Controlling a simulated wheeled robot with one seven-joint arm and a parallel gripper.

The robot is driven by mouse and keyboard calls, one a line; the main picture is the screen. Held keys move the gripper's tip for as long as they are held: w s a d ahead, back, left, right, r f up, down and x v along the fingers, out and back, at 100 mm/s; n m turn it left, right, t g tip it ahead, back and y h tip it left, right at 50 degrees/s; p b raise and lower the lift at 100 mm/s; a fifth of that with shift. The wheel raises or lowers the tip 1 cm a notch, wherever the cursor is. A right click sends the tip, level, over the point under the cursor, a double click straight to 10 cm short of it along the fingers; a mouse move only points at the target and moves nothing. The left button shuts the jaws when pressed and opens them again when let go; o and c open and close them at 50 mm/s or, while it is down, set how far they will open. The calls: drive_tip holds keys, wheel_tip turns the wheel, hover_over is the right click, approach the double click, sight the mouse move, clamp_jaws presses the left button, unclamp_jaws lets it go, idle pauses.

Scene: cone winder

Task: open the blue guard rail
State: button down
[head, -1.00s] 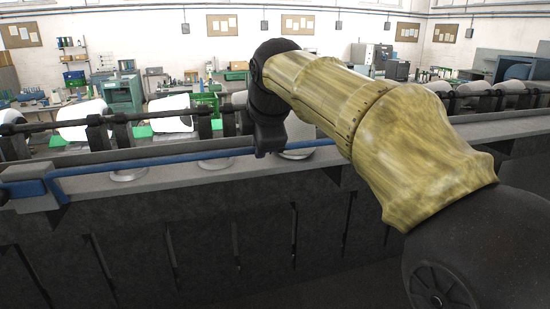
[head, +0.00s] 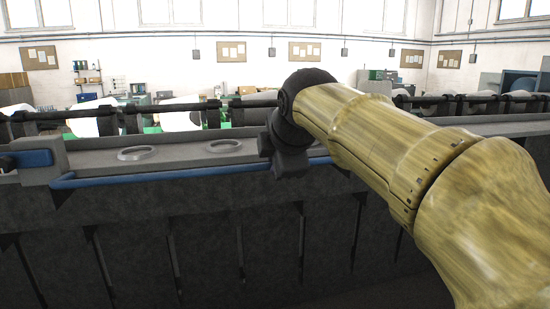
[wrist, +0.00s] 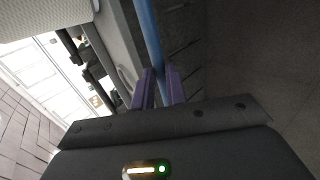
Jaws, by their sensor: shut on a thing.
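In the wrist view the rail (wrist: 149,35) is a blue bar coming down between the two purple fingers. My gripper (wrist: 160,78) is shut on it. In the head view my wrist hides the fingers and the rail's right part.
Two round metal rings (head: 138,153) lie on the ledge top behind the rail. White cones (head: 182,116) and dark winder arms stand behind. The dark machine front (head: 150,240) drops below the rail.

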drive_tip(key=shift+s+f+b, duration=0.15)
drive_tip(key=shift+f+b, duration=0.25)
drive_tip(key=shift+f, duration=0.5)
drive_tip(key=shift+s+f+b, duration=0.1)
drive_tip(key=shift+f+b, duration=0.25)
drive_tip(key=shift+f, duration=0.55)
drive_tip(key=c, duration=1.4)
unclamp_jaws()
drive_tip(key=shift+s, duration=0.15)
drive_tip(key=v, duration=1.7)
drive_tip(key=shift+r+p, duration=0.45)
drive_tip(key=shift+f, duration=0.1)
